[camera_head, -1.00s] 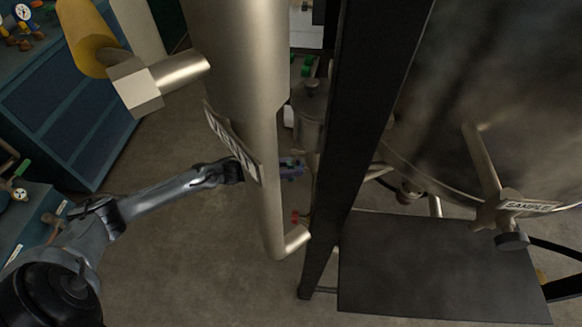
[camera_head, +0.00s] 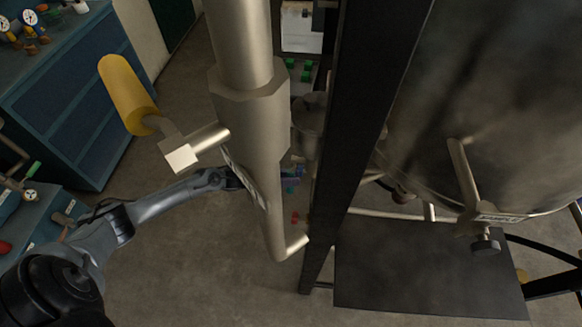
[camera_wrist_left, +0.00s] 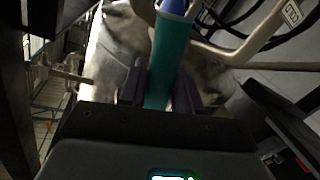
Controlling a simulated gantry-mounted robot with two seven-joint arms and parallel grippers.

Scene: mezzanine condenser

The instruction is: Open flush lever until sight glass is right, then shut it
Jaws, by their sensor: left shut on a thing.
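My left gripper (camera_wrist_left: 160,85) is shut on a teal handle (camera_wrist_left: 168,55) with a blue end, seen in the left wrist view. I take this handle for the flush lever, but its label is not readable. In the head view my left arm reaches in from the left and passes behind a thick pale pipe. Beyond the pipe a small blue and teal patch (camera_head: 291,174) shows, likely the fingertips and handle. The pipe hides most of the grip. I cannot make out the sight glass or its level. My right gripper is not in view.
The pale pipe (camera_head: 250,125) with a yellow-handled valve (camera_head: 125,95) stands close in front of my left arm. A dark upright post (camera_head: 350,140) and a large metal vessel (camera_head: 480,90) are to the right. Blue cabinets (camera_head: 80,110) stand at left. Floor is clear between.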

